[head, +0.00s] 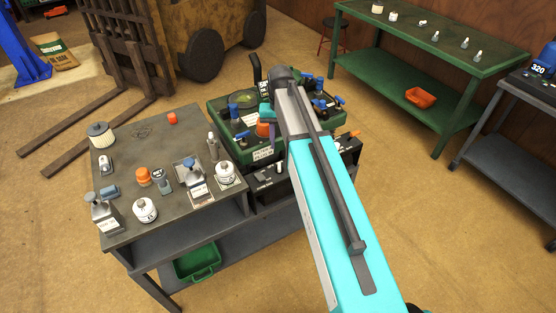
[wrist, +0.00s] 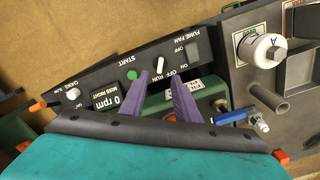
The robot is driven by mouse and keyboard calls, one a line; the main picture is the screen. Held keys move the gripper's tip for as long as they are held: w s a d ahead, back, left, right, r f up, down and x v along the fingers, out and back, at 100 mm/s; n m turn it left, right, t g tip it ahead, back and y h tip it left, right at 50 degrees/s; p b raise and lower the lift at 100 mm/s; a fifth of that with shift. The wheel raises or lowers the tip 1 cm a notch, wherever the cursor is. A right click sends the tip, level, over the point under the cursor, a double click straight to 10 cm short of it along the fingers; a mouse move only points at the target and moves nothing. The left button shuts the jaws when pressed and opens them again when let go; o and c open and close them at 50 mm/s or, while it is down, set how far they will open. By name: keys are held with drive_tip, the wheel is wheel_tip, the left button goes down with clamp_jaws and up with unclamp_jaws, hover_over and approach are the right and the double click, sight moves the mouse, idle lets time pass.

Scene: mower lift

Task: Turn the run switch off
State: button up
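The run switch (wrist: 160,64) is a small white lever on the dark control panel (wrist: 225,42) in the wrist view, beside the OFF and RUN labels. The labels appear upside down, and I cannot tell which position the lever is in. My gripper (wrist: 169,76) has two purple fingers standing apart, with nothing between them. The left fingertip overlaps the panel close to the switch; I cannot tell whether it touches. The panel also shows in the head view (head: 268,181), partly behind my arm, which hides most of my gripper there.
A green START button (wrist: 132,74), a 0 rpm display (wrist: 104,99), a choke knob (wrist: 72,93) and a fume fan switch (wrist: 192,51) share the panel. A green machine (head: 232,148) with blue-handled valves is behind it. A bench (head: 128,154) with bottles stands left.

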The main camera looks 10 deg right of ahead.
sight(279, 165)
drive_tip(key=shift+w+r, duration=0.45)
drive_tip(key=shift+r, duration=0.35)
drive_tip(key=shift+f, duration=0.2)
drive_tip(key=shift+f+b, duration=4.8)
drive_tip(key=shift+f, duration=1.9)
clamp_jaws()
